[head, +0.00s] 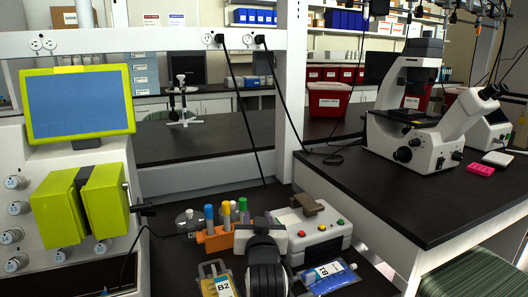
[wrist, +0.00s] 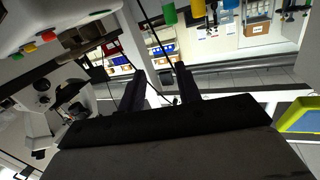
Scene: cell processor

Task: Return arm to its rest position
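My arm and gripper (head: 262,225) show at the bottom middle of the head view, seen from behind as a dark shape in front of the orange tube rack (head: 216,240) and the white button box (head: 318,238). The head view hides the fingers. In the wrist view, my gripper (wrist: 159,75) has two dark fingers standing apart with nothing between them. The gripper is open and empty. The wrist view is strongly tilted, with coloured tube ends at its top and the button box at its upper left.
The white cell processor with a lime-framed screen (head: 80,101) stands at left. Bags labelled B2 (head: 217,281) and T8 (head: 328,277) lie either side of my arm. A microscope (head: 412,135) stands on the black right bench (head: 370,200). Black cables hang behind my arm.

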